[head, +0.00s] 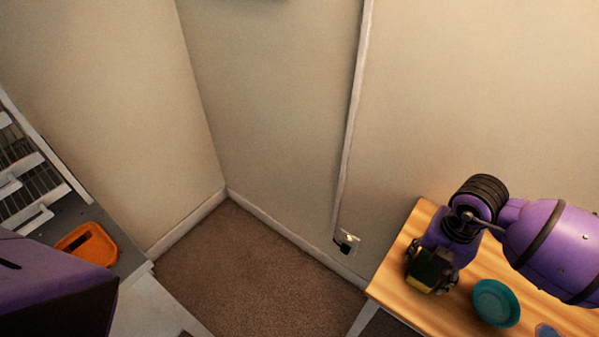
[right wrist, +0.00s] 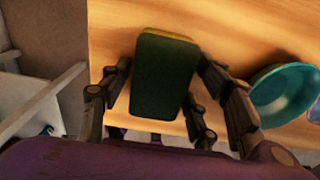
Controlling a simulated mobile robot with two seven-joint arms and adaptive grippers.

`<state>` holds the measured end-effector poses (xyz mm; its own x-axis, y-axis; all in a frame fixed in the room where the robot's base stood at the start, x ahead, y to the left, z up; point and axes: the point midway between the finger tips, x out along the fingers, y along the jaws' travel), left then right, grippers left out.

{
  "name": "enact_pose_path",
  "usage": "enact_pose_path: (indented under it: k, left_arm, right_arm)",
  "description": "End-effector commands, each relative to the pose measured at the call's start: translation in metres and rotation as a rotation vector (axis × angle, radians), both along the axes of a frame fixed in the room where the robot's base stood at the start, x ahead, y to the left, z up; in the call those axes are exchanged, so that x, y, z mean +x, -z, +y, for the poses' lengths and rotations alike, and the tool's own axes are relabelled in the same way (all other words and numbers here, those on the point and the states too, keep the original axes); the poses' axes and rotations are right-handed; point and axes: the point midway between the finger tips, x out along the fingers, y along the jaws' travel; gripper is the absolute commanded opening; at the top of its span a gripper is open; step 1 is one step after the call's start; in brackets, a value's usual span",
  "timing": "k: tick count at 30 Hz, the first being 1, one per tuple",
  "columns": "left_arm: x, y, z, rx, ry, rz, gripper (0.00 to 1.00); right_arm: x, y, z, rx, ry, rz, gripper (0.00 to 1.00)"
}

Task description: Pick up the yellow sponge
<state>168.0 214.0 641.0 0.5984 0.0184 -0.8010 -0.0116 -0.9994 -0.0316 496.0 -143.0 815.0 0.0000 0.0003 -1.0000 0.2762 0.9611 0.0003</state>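The yellow sponge (right wrist: 165,78) has a dark green face turned to the right wrist camera, with yellow showing along its far edge. In the head view the sponge (head: 433,266) is at the left end of the wooden table (head: 400,301), partly covered by my right gripper (head: 431,272). In the right wrist view the right gripper's fingers (right wrist: 164,64) stand on either side of the sponge. A thin gap shows on the left, and the right finger is very near or touching. My left gripper is not in view.
A teal bowl (head: 496,303) stands right of the sponge on the table; it also shows in the right wrist view (right wrist: 286,92). An orange tray (head: 103,238) lies on a grey surface at the left. Open carpet (head: 250,275) lies between. Walls rise behind, with a socket (head: 347,241).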

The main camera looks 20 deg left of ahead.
Motion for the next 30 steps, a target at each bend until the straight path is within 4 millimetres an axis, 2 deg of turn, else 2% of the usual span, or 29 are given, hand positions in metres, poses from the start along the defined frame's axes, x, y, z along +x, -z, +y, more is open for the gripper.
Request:
enact_pose_path:
  k: [1, 3, 17, 23, 30]
  left_arm:
    - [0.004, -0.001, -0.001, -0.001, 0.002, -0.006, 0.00]
    - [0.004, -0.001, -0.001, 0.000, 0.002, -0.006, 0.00]
    - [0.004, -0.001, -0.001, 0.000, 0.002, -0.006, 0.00]
    - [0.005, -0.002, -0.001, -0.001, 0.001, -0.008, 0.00]
    - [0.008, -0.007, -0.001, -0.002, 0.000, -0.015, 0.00]
  right_arm:
    - [0.000, 0.000, 0.000, 0.000, 0.000, 0.000, 0.45]
    - [0.000, 0.000, 0.000, 0.000, 0.000, 0.000, 0.36]
    - [0.001, -0.006, 0.000, -0.001, 0.000, -0.002, 0.35]
    - [0.001, -0.030, 0.000, 0.000, -0.001, -0.004, 0.35]
    - [-0.036, -0.081, 0.016, 0.002, -0.006, -0.006, 0.35]
